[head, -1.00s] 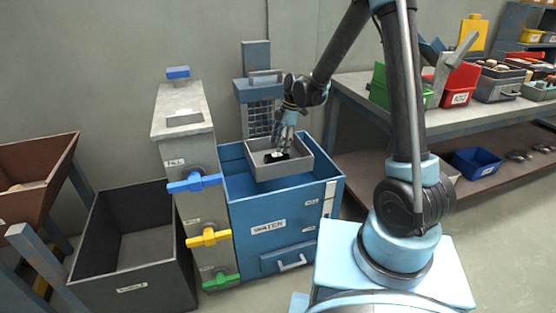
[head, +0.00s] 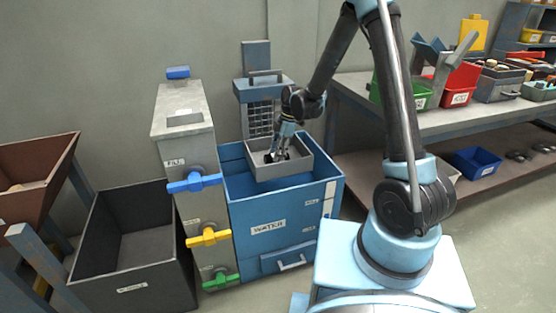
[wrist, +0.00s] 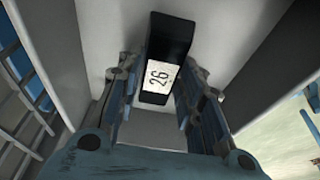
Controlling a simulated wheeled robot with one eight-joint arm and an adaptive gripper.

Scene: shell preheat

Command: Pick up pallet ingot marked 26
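The ingot marked 26 (wrist: 165,62) is a dark block with a white label, lying on the pale floor of a grey tray (wrist: 95,40). In the head view the grey tray (head: 262,175) sits at the top of the blue water tank, and my gripper (head: 276,157) reaches down into it. The ingot is mostly hidden there. In the wrist view my gripper (wrist: 163,85) is open, one finger on each side of the ingot's labelled end. Narrow gaps seem to show between fingers and ingot. The far end extends beyond the fingertips.
The tray walls stand close around my gripper. A grey column (head: 184,130) with coloured valve handles stands left of the blue water tank (head: 280,215). A wire-grid frame (head: 259,118) rises behind the tray. A workbench (head: 440,122) with bins stands at right.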

